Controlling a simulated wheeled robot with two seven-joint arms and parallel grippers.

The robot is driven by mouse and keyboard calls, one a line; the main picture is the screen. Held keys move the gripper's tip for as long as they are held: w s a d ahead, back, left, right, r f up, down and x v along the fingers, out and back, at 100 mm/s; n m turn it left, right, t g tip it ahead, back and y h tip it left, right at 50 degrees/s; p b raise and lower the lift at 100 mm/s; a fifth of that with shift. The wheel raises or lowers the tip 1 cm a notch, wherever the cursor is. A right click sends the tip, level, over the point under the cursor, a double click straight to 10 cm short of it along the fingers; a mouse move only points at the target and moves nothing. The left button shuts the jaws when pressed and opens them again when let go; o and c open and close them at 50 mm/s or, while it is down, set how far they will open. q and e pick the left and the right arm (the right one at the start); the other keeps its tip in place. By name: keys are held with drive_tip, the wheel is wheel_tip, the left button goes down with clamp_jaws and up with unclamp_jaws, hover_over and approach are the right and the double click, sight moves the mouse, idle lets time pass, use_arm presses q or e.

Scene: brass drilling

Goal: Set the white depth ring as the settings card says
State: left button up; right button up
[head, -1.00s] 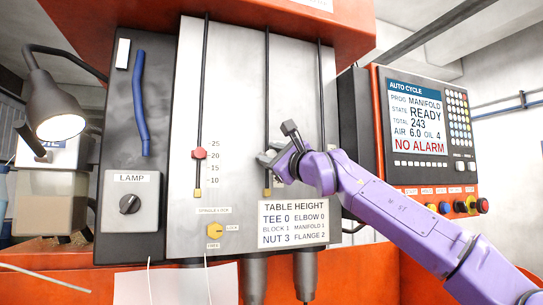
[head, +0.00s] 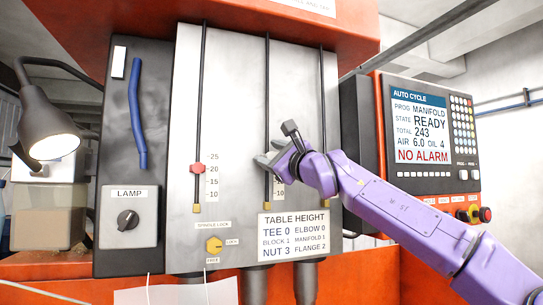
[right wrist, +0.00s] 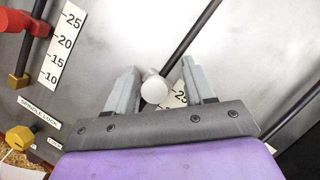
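The white depth ring (right wrist: 154,88) shows in the right wrist view on the dark middle rod (right wrist: 190,45). It sits between the fingers of my right gripper (right wrist: 162,76), nearer the left finger, with a clear gap to the right finger. The ring's exact scale reading is hidden. A card (head: 294,235) headed TABLE HEIGHT lists MANIFOLD 1, NUT 3 and FLANGE 2; it shows no ring depths. The control screen (head: 416,128) reads PROG MANIFOLD. My left gripper is out of view.
A yellow spindle lock knob (head: 214,245) and a lamp switch (head: 127,219) are on the panel. A desk lamp (head: 42,125) stands at left.

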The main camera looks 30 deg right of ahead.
drive_tip(key=shift+s, duration=0.1)
drive_tip(key=b+v, duration=0.6)
drive_tip(key=v, duration=0.4)
drive_tip(key=shift+s, duration=0.25)
drive_tip(key=shift+f, duration=0.15)
drive_tip(key=shift+d, duration=0.1)
